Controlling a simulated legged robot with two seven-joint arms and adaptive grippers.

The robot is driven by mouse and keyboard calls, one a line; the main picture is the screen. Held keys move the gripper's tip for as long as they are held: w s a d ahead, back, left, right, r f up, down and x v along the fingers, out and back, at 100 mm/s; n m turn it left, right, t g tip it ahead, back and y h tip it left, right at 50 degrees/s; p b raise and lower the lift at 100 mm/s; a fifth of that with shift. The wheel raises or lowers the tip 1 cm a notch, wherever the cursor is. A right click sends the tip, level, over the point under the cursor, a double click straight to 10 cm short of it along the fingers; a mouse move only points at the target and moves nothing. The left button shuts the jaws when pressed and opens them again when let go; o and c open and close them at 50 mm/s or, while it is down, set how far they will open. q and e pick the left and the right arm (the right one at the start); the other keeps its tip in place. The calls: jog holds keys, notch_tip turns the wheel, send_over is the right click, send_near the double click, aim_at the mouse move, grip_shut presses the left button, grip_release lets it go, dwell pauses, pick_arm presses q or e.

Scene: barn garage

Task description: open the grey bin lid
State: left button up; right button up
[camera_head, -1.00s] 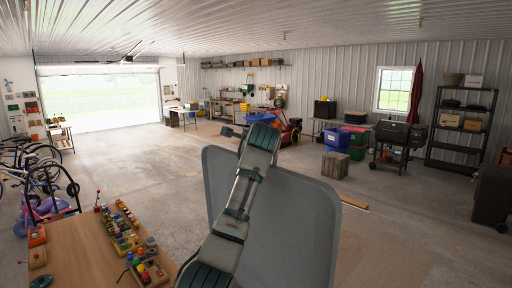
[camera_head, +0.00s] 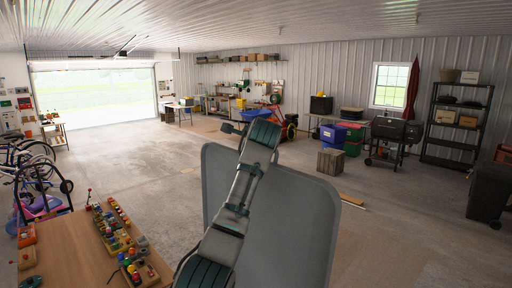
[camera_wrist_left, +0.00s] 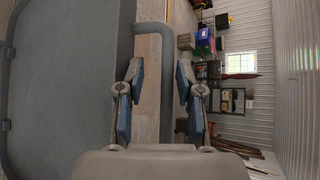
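The grey bin lid (camera_head: 295,225) stands raised as a large upright panel behind my left arm in the head view. A broad grey panel, apparently the lid, fills the left of the left wrist view (camera_wrist_left: 65,80). A grey bar (camera_wrist_left: 167,75) curves down from the top there and runs between the fingers of my left gripper (camera_wrist_left: 158,100). These fingers are apart, with the bar nearer the right finger; contact cannot be told. The bin body is not clearly visible. My right gripper is not in view.
A wooden table (camera_head: 70,250) with colourful block toys (camera_head: 118,230) is at the lower left, beside bicycles (camera_head: 35,170). A wooden crate (camera_head: 331,161), a grill (camera_head: 393,140) and a black shelf (camera_head: 457,125) stand at the back right. The middle floor is clear.

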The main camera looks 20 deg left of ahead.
pick_arm(q)
jog(key=shift+s+d+r, duration=0.3)
jog(key=shift+s, duration=0.05)
jog(key=v, duration=1.1)
jog(key=shift+f, duration=0.15)
